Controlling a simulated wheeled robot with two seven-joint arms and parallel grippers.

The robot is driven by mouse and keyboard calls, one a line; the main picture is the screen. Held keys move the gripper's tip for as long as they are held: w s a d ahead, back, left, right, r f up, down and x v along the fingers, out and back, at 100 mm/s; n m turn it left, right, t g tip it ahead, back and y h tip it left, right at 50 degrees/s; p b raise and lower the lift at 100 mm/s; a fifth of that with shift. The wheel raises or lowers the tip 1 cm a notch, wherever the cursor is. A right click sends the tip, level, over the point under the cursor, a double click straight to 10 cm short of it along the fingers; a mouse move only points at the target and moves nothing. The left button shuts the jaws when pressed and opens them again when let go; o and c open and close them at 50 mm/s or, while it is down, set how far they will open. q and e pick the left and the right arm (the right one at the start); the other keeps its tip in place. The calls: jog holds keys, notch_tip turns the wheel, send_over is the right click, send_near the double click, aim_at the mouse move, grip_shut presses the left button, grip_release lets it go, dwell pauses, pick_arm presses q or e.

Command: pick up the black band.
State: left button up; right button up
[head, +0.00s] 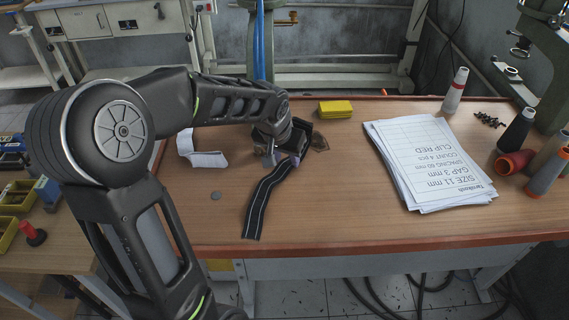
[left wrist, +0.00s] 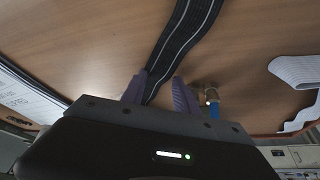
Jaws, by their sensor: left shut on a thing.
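The black band (head: 262,205) with pale lengthwise stripes lies across the wooden table, its near end toward the front edge. My left gripper (head: 283,161) is over its far end, fingers pointing down. In the left wrist view the band (left wrist: 184,38) runs up to the purple fingertips (left wrist: 160,88) of that gripper, which is shut on it. The gripper body hides the band's far end. Most of the band seems to rest on the table. My right gripper is in neither view.
A paper stack (head: 425,165) and several thread cones (head: 515,130) are to the right. The table's front middle is clear.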

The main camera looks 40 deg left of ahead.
aim_at(286, 163)
pick_arm(q)
grip_shut()
notch_tip(286, 163, up, 10)
jog(key=shift+b, duration=0.3)
